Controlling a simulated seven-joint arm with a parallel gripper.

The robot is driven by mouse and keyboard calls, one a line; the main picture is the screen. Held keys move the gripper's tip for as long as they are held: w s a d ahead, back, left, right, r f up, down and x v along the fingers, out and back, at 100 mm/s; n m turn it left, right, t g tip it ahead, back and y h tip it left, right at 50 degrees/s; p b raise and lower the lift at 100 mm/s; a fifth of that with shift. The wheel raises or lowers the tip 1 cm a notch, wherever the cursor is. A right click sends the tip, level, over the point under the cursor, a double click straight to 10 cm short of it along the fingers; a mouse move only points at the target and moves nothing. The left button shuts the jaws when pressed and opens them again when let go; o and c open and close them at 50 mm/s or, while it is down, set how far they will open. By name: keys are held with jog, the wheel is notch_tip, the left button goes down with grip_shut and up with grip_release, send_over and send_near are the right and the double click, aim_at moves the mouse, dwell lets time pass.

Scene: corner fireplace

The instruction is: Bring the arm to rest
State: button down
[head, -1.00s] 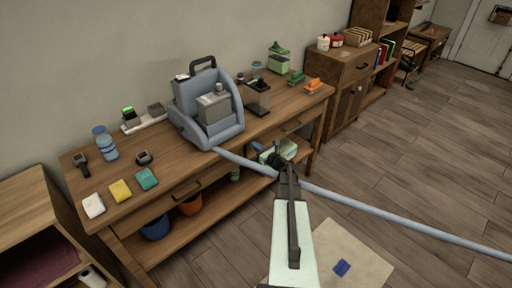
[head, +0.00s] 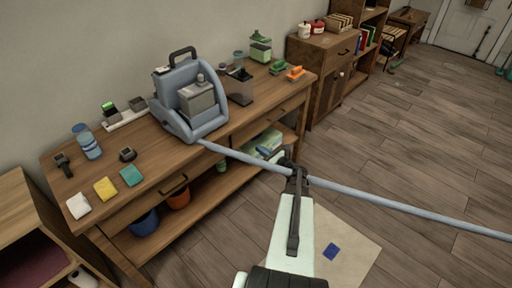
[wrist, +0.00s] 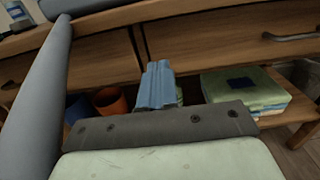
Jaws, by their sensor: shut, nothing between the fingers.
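My arm reaches up from the bottom of the head view. My gripper (head: 287,158) is at its far end, in front of the workbench (head: 225,180) and near its lower shelf. In the wrist view, the fingers (wrist: 156,84) are together with nothing between them. A long blue-grey hose (head: 400,207) runs from the blue-grey machine (head: 180,110) on the bench and crosses the picture at my wrist. I cannot tell whether it touches the arm. The hose also fills the left of the wrist view (wrist: 42,85).
Green folded cloths (wrist: 245,90) lie on the lower shelf, with an orange pot (head: 178,198) and a blue pot (head: 145,221). Sponges, bottles and small devices stand on the bench top. A beige mat (head: 350,245) with a blue cloth (head: 332,251) lies on the floor. Open floor is at right.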

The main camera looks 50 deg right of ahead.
jog(key=shift+s, duration=0.3)
jog(key=s+a+f+n+g+y, duration=0.5)
jog(key=s+a+f+n+g, duration=1)
jog(key=a+f+n, duration=0.55)
jog(key=s+a+f+n+g+h, duration=0.1)
jog(key=s+a+f+n+g, duration=0.1)
jog(key=a, duration=0.7)
jog(key=s+a+f+n+g+h, duration=0.2)
jog(key=s+a+n+g, duration=0.2)
jog(key=s+a+n, duration=0.2)
jog(key=s+a+f+n+g+h, duration=0.2)
jog(key=a+n, duration=0.5)
jog(key=a, duration=0.5)
jog(key=s+g, duration=0.1)
jog(key=s, duration=0.1)
jog(key=shift+s+g, duration=0.4)
